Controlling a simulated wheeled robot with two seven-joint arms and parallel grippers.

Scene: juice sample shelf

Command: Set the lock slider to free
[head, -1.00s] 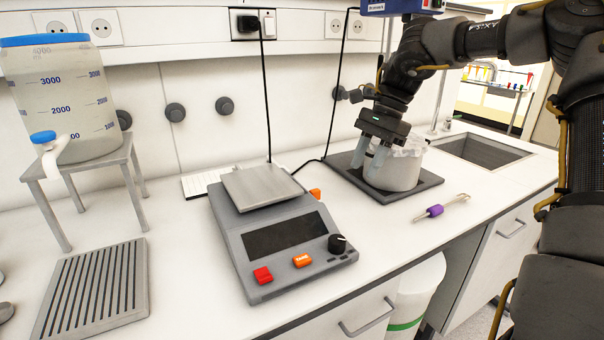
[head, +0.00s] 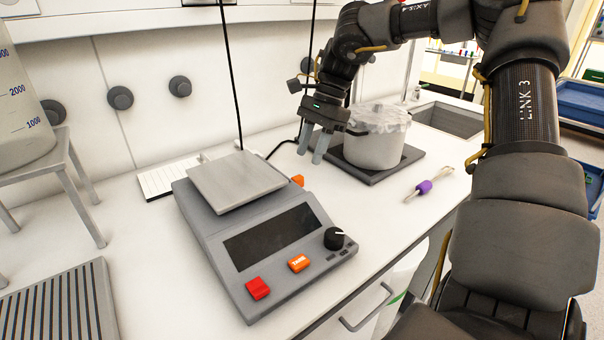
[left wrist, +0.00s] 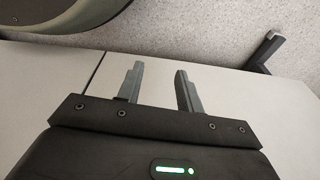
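The grey balance (head: 222,228) stands on the bench with a square metal pan, a dark display, a black knob, and red and orange buttons. A small orange piece (head: 297,180) sticks out at its right side, beside the pan; it may be the lock slider, but no label on it is readable. My right gripper (head: 313,146) is above the bench, behind and above this piece and left of the white pot. Its fingers point down, apart and empty. My left gripper (left wrist: 160,88) shows only in the left wrist view, open and empty.
A lidded white pot (head: 375,148) stands on a dark plate (head: 372,175) right of my right gripper. A purple-handled tool (head: 425,187) lies in front of it. A black cable runs behind the balance. A metal stand (head: 68,168) and a grooved tray (head: 60,305) are at left.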

